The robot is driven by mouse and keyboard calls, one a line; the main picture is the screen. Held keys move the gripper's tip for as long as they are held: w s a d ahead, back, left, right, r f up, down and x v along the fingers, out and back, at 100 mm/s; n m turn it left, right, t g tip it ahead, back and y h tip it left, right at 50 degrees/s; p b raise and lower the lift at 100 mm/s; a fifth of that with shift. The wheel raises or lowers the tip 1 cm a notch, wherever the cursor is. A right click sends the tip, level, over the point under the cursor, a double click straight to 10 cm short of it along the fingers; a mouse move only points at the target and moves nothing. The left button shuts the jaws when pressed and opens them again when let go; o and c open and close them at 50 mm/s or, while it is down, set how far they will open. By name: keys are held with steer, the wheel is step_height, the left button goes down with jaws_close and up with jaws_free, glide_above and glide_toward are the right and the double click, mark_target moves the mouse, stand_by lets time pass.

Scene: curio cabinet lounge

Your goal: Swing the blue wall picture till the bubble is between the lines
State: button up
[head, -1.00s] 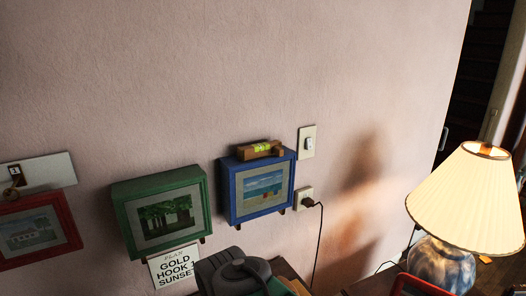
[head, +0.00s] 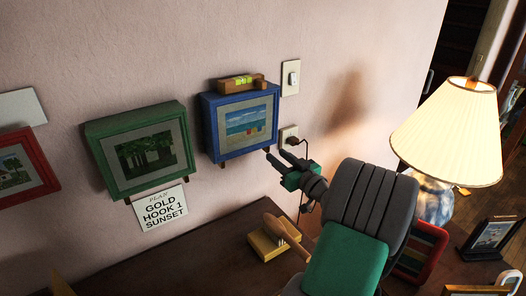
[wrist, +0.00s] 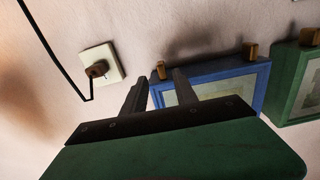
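The blue wall picture (head: 212,128), a beach scene in a deep blue frame, hangs on the wall; it also shows in the wrist view (wrist: 217,79). A wooden spirit level (head: 228,87) with a yellow-green vial (head: 242,82) sits along its top edge. The bubble and lines are too small to read. My gripper (head: 275,153) is just right of the picture's lower right corner. In the wrist view its two fingers (wrist: 159,88) stand apart with nothing between them, close to the blue frame; whether they touch it I cannot tell.
A red picture (head: 42,160) is further left. A plugged outlet (head: 288,135) and switch (head: 290,77) are right. A lamp (head: 447,130) stands on the right.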

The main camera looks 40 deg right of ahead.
mark_target(269, 150)
steer(key=w+p, duration=0.1)
steer(key=w, duration=0.5)
steer(key=shift+w+r, duration=0.1)
steer(key=shift+w, duration=0.1)
steer(key=shift+w+d, duration=0.1)
steer(key=shift+w, duration=0.2)
jaws_close()
stand_by(0.8)
